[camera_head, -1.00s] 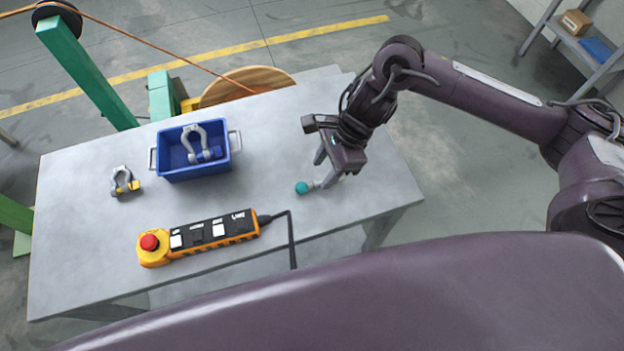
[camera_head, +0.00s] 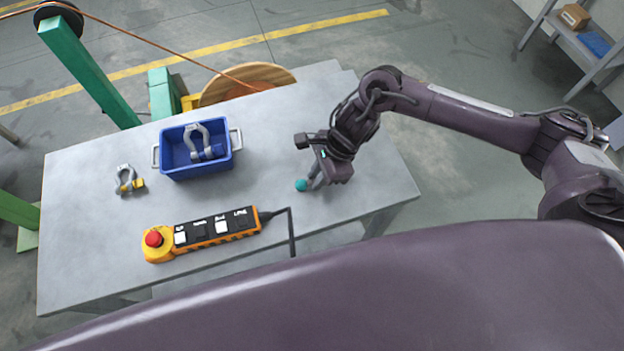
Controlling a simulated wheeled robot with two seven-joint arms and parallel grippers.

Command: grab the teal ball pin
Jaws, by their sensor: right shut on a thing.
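The teal ball pin shows its round teal ball (camera_head: 301,185) near the front right of the grey table. The rest of the pin is hidden by my right gripper. My right gripper (camera_head: 314,181) points down at the table from the right and is shut on the pin, just right of the ball. I cannot tell whether the pin touches the table or is slightly above it. My left gripper is not in view.
On the table (camera_head: 90,240) stand a blue bin (camera_head: 196,169) with a shackle (camera_head: 197,137) inside, a loose shackle (camera_head: 127,181) to its left, and an orange control pendant (camera_head: 203,235) with a cable. The table's middle is clear.

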